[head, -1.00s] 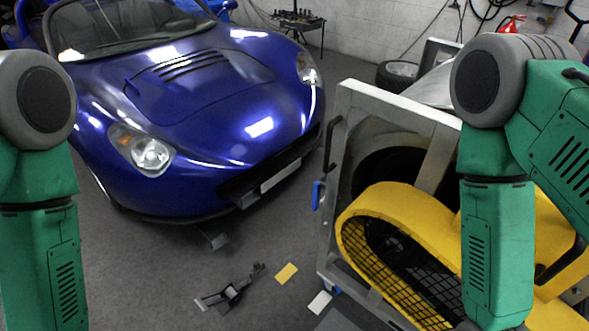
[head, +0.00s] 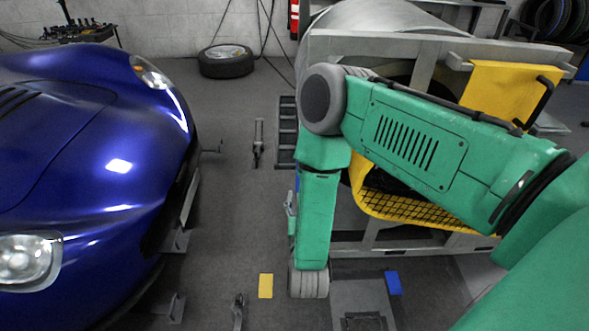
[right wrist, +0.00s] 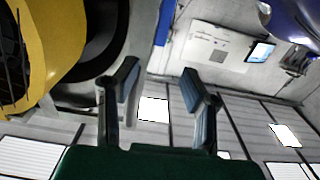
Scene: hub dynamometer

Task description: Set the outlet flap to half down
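The blower unit with a metal frame (head: 400,45) stands at the right in the head view, partly hidden behind my right arm. Its yellow body ends in a mesh-covered outlet (head: 425,208) low at the front. A yellow panel (head: 490,85) with a black handle (head: 538,100) shows at its upper right. I cannot tell which yellow part is the outlet flap, nor its angle. My right gripper (right wrist: 160,85) shows in the right wrist view with its fingers apart and nothing between them. The yellow mesh part (right wrist: 45,45) lies left of it. My left gripper is not in view.
A blue car (head: 90,170) fills the left of the head view. A tire (head: 227,62) lies by the back wall.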

